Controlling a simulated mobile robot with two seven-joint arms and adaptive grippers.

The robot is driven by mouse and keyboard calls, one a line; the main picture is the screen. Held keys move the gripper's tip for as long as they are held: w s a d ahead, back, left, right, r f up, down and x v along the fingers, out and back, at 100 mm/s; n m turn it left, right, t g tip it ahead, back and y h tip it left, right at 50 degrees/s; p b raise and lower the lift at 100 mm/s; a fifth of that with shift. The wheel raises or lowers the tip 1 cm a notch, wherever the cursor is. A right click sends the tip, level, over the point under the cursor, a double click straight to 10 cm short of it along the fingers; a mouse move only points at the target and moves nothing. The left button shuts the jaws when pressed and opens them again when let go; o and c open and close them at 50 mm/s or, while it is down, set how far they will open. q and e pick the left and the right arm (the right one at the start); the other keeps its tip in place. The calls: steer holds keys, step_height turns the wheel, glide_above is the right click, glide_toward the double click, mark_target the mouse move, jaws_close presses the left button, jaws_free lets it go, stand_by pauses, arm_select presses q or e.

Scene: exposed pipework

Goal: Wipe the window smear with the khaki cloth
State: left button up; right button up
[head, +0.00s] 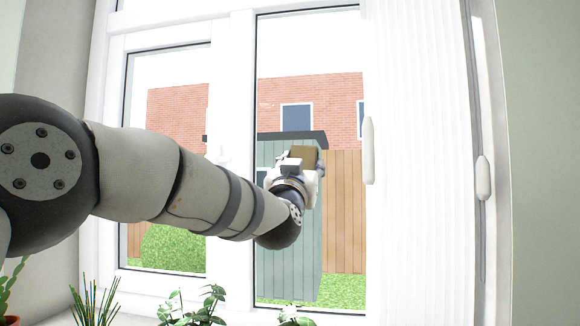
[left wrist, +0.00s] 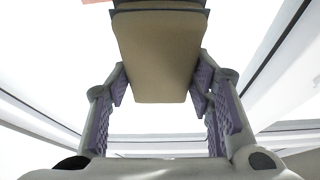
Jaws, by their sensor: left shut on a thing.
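My left gripper (head: 296,166) reaches out in front of the right-hand window pane (head: 335,60). It is shut on the khaki cloth (head: 304,153), which shows as a small brown pad at the fingertips. In the left wrist view the khaki cloth (left wrist: 157,55) is a flat, stiff-looking pad between the finger pads of the left gripper (left wrist: 158,82). I cannot tell whether the cloth touches the glass. No smear can be made out clearly on the panes; my arm hides part of the glass. My right gripper is not in view.
Several potted plants (head: 200,308) stand along the sill below my arm. A white pleated curtain or blind (head: 420,150) hangs at the right, beside a window handle (head: 369,150). A white frame post (head: 232,90) divides the panes. The upper right pane is unobstructed.

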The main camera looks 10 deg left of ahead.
mark_target(325, 145)
arm_select(q)
steer(key=shift+w+d, duration=0.15)
steer(key=shift+d, duration=2)
steer(key=shift+r, duration=0.8)
steer(key=shift+a, duration=1.9)
steer(key=shift+a+r, duration=0.75)
steer(key=shift+a, duration=1.1)
steer(key=shift+d, duration=3.8)
steer(key=s, duration=0.6)
